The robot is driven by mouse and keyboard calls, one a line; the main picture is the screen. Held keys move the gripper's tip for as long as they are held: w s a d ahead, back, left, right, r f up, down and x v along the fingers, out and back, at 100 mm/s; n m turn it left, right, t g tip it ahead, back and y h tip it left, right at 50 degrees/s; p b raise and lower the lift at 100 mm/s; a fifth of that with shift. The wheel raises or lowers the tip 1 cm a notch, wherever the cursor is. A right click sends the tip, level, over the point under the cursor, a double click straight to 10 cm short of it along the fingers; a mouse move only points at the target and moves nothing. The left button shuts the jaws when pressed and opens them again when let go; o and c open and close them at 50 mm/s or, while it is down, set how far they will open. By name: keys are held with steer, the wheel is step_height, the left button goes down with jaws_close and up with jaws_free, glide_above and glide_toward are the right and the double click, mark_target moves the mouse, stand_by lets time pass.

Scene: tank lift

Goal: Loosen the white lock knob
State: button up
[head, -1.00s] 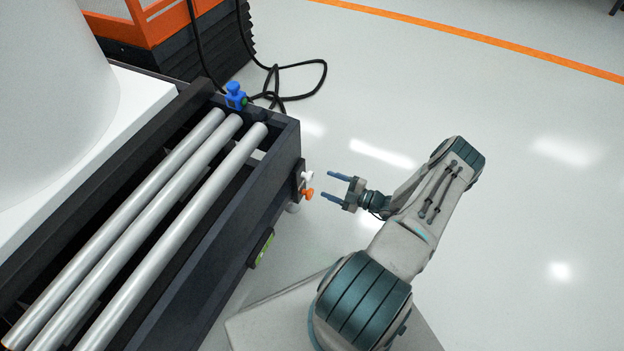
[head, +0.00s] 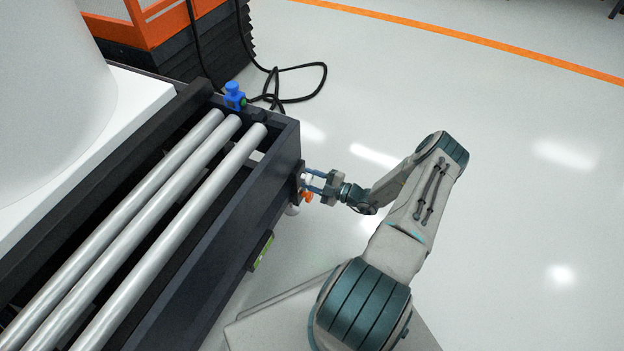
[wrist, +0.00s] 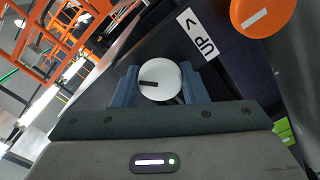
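The white lock knob (wrist: 160,82) sits between my gripper's two blue fingers in the wrist view, its round face with a dark mark towards the camera. In the head view the white lock knob (head: 308,179) is partly hidden by the fingers, at the end of the dark frame. My gripper (head: 306,180) reaches it from the right, one finger on each side. The fingers appear shut on the knob, with no clear gap at its sides in the wrist view (wrist: 160,92). Their contact surfaces are hidden.
An orange knob (head: 307,197) is close by, also at upper right in the wrist view (wrist: 264,14). An "UP" label (wrist: 200,34) is beside the white knob. A blue fitting (head: 235,96) tops the frame (head: 225,215). Open floor (head: 520,200) lies right.

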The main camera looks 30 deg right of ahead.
steer(key=shift+d, duration=0.1)
steer(key=shift+n, duration=0.4)
steer(key=n, duration=0.3)
steer(key=shift+n, duration=0.4)
steer(key=n, duration=0.4)
steer(key=shift+n+p, duration=0.3)
steer(key=shift+p, duration=0.05)
steer(key=n, duration=0.4)
steer(key=shift+n+p, duration=0.45)
steer(key=shift+n, duration=2.05)
steer(key=o, duration=1)
